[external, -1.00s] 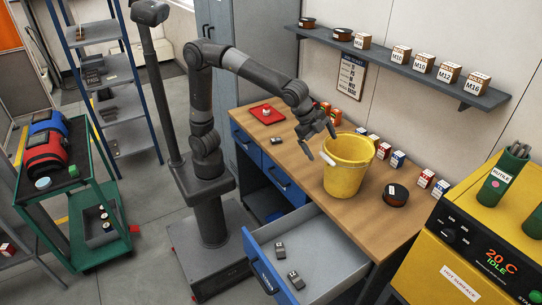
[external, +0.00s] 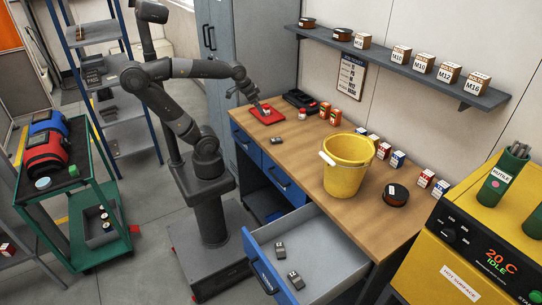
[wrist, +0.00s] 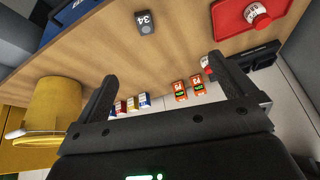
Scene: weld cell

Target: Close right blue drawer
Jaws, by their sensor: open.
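The right blue drawer (external: 262,262) is pulled far out from the workbench in the external view. Its grey inside shows, with two small dark items (external: 280,249) (external: 296,281) lying in it. My gripper (external: 262,108) is above the back left of the bench, close to the red tray (external: 268,119) and well away from the drawer. In the wrist view my gripper (wrist: 165,88) has its two fingers wide apart with nothing between them. The right drawer cannot be made out for sure in the wrist view.
A yellow bucket (external: 348,172) stands on the bench (external: 300,150) behind the open drawer, and a closed blue drawer (external: 284,180) is left of it. Small boxes line the wall. A yellow oven (external: 460,245) is at right.

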